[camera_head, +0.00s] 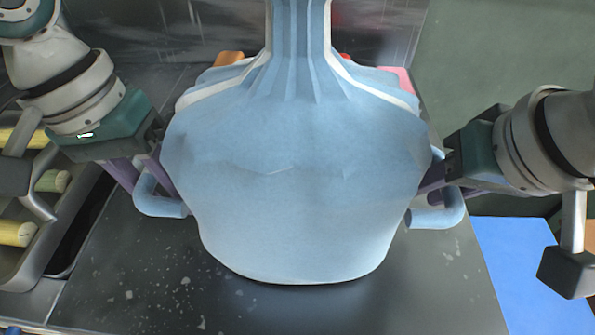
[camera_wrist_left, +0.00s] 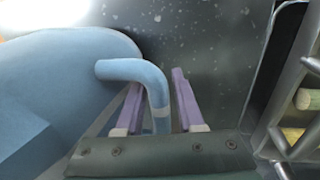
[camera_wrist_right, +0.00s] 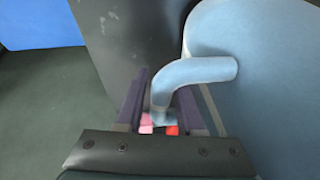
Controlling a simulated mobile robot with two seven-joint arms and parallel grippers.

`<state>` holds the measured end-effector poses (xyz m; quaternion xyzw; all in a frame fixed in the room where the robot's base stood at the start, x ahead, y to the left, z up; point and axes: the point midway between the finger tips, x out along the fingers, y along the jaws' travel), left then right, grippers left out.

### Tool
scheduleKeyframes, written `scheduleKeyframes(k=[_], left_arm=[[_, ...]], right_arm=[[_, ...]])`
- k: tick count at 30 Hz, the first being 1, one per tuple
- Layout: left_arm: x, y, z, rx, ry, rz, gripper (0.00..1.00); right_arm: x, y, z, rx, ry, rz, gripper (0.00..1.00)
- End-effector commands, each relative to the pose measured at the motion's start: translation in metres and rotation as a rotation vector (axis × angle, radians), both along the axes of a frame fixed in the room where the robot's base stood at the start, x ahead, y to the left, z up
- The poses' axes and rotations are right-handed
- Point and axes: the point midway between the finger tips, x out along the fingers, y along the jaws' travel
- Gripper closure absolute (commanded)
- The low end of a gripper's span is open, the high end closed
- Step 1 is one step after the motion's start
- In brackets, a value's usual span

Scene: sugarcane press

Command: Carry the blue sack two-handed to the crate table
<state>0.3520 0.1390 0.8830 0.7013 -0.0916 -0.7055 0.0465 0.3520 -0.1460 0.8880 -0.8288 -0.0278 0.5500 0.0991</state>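The blue sack (camera_head: 300,190) stands upright in the middle of the head view, with a gathered neck and a loop handle on each side. It is over the dark metal tabletop (camera_head: 150,285); I cannot tell if its base touches. My left gripper (camera_head: 153,186) is open, its purple fingers on either side of the left handle (camera_wrist_left: 157,90), with gaps visible in the left wrist view. My right gripper (camera_head: 440,190) is open around the right handle (camera_wrist_right: 165,85), also with gaps. The sack hides much of the table behind it. I cannot identify the crate table.
At the left, a grey rack (camera_head: 30,265) holds several yellow-green cane pieces (camera_head: 15,233). A flat blue surface (camera_head: 525,275) lies at the lower right. Orange (camera_head: 228,58) and pink (camera_head: 403,78) things show partly behind the sack. Green floor (camera_head: 490,50) is clear at upper right.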

Motion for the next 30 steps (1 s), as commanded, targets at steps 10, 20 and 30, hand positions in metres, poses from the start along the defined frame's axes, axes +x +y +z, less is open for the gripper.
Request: scheduleKeyframes(k=[10,20,30], left_arm=[[0.0001,-0.0001,0.0004,-0.001,0.0,0.0,0.87],[0.0002,-0.0001,0.0007,-0.001,-0.001,0.0,1.0],[0.0004,0.0001,0.001,-0.001,-0.001,0.0,1.0]], right_arm=[[0.0,-0.0001,0.0004,0.0,0.0,0.0,0.87],[-0.0001,-0.0001,0.0006,0.0,0.0,0.0,1.0],[0.0,-0.0001,0.0007,0.0,0.0,0.0,1.0]])
